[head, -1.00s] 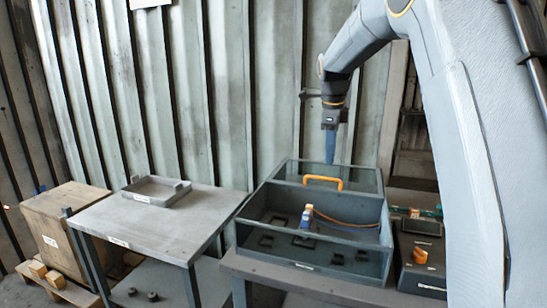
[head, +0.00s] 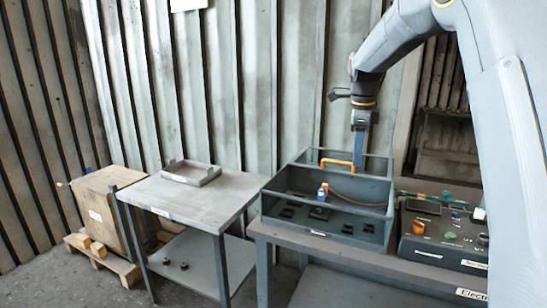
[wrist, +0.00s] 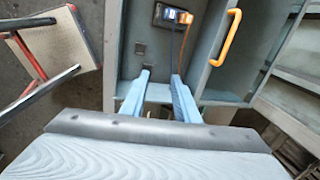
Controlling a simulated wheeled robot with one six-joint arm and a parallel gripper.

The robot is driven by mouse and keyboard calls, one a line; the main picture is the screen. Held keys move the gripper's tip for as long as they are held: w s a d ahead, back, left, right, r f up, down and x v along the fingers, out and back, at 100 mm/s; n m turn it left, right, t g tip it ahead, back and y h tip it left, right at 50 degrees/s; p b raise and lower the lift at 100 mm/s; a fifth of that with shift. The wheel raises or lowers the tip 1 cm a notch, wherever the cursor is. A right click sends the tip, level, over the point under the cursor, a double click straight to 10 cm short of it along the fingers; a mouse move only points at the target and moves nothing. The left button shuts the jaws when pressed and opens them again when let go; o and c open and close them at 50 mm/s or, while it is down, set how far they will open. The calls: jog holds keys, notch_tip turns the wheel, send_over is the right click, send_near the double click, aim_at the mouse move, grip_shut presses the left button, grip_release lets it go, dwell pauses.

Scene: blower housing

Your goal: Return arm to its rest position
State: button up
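My gripper (head: 358,154) points down at the right of the orange handle (head: 336,161), over the rear part of the grey blower housing (head: 372,230). In the wrist view, the two blue fingers of my gripper (wrist: 160,76) stand apart with nothing between them. The handle (wrist: 227,38) shows there to the right of the fingers, clear of them. A blue and white plug (head: 322,192) with an orange cable (head: 360,203) sits in the housing's front compartment. The plug (wrist: 183,17) also shows at the top of the wrist view.
The housing stands on a grey bench (head: 300,238). A control box (head: 432,247) with coloured parts is to its right. At left are a side table (head: 210,205) with a shallow tray (head: 190,172) and a wooden crate (head: 92,212) on a pallet. Corrugated wall stands behind.

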jog(key=s+a+f+n, duration=0.2)
jog(key=s+f+n, duration=0.4)
jog(key=s, duration=0.5)
jog(key=s+a+f+n, duration=0.2)
jog(key=s+f+n, duration=0.5)
jog(key=s, duration=0.4)
jog(key=s+a+f+n+g, duration=0.1)
jog(key=s+a+f+n, duration=0.1)
jog(key=s+f+n, duration=0.4)
jog(key=s+n, duration=0.3)
jog(key=s, duration=0.3)
jog(key=shift+f+y, duration=0.2)
jog(key=shift+y, duration=0.2)
